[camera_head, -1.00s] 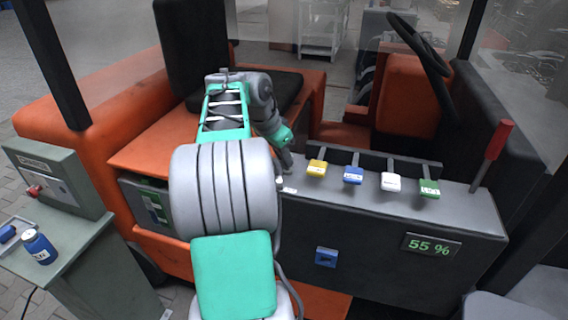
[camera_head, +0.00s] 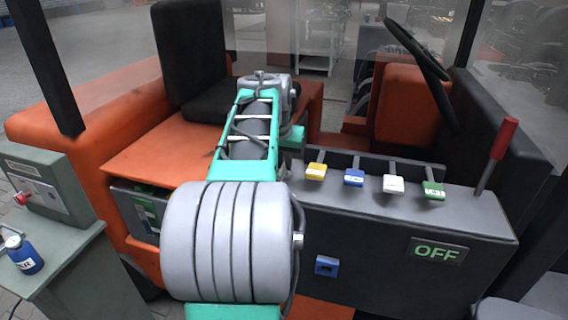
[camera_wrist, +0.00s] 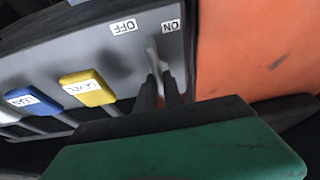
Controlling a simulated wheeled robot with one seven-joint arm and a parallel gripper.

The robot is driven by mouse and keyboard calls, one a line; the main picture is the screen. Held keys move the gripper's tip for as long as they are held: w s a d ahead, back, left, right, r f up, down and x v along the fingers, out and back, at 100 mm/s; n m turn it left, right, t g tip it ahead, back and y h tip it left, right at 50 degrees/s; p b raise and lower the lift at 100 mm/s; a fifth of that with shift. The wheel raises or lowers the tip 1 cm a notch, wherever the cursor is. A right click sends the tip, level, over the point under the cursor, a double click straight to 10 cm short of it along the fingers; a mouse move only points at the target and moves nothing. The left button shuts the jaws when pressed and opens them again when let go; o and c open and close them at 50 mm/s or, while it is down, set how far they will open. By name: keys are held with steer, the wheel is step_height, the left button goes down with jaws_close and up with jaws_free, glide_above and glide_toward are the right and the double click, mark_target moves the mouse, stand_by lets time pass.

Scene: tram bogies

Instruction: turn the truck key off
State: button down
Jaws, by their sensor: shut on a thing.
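The truck's console (camera_head: 400,215) carries a small display (camera_head: 437,251) that reads OFF. In the wrist view, an OFF label (camera_wrist: 123,26) and an ON label (camera_wrist: 170,27) sit side by side on the grey panel. The pale grey key (camera_wrist: 152,52) stands just below and between these labels. My gripper (camera_wrist: 158,80) is shut on the key, its dark fingers close together. The key's exact angle is hard to tell. In the head view my arm hides the key and my fingertips.
Yellow (camera_head: 316,171), blue (camera_head: 353,177), white (camera_head: 393,183) and green (camera_head: 433,190) levers stand in a row right of my arm. A red-handled lever (camera_head: 503,138) rises at the console's right end. A seat (camera_head: 190,55) stands behind.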

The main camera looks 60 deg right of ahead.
stand_by(0.3)
steer(key=c, duration=1.5)
jaws_free()
steer(key=shift+r, duration=0.1)
steer(key=p+v, duration=0.1)
steer(key=v, duration=0.6)
steer(key=shift+a+r, duration=0.15)
steer(key=shift+r, duration=0.2)
